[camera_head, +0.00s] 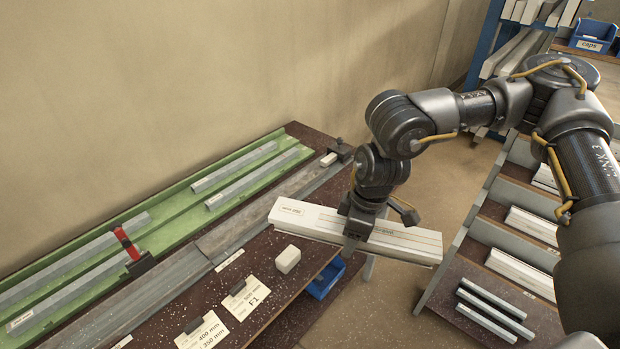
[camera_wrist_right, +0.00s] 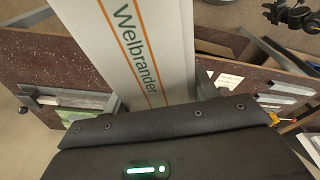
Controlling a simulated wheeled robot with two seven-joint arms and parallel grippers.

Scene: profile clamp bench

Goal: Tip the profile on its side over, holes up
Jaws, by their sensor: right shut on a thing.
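A long white profile (camera_head: 305,218) with thin orange lines hangs in the air near the bench's right edge, its length running left to right. My right gripper (camera_head: 359,224) is shut on it near the middle, from above. In the right wrist view the profile (camera_wrist_right: 136,42) shows a flat face with the print "Welbrander" between two orange lines. A label sits at its left end in the head view. No holes show on the visible faces. The gripper's fingertips are mostly hidden in both views. My left gripper is not in view.
The brown bench (camera_head: 226,283) carries a green tray (camera_head: 165,218) with grey bars, a red clamp (camera_head: 127,243), a white block (camera_head: 287,259) and paper cards (camera_head: 246,297). A blue bin (camera_head: 327,279) hangs at its edge. A rack (camera_head: 452,281) with profiles stands right.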

